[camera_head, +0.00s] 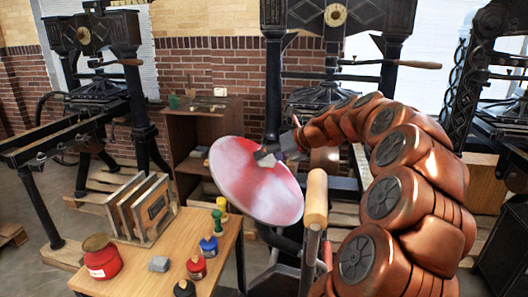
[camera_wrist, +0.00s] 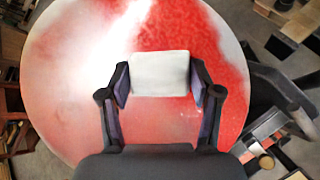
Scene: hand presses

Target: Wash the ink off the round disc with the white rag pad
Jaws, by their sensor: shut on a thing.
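The round disc (camera_head: 240,188) is tilted, facing up toward the left. Red ink covers much of its face, with pale, whitish and pink patches. In the wrist view the disc (camera_wrist: 60,90) fills most of the picture; strong red shows at upper right, and a pale band runs from the top toward the middle left. My gripper (camera_head: 268,156) is over the disc's upper right part. In the wrist view my gripper (camera_wrist: 160,82) is shut on the white rag pad (camera_wrist: 160,73), which lies against or just above the disc; I cannot tell whether they touch.
A wooden-handled lever (camera_head: 316,200) stands close to my arm. Black hand presses (camera_head: 95,90) stand behind.

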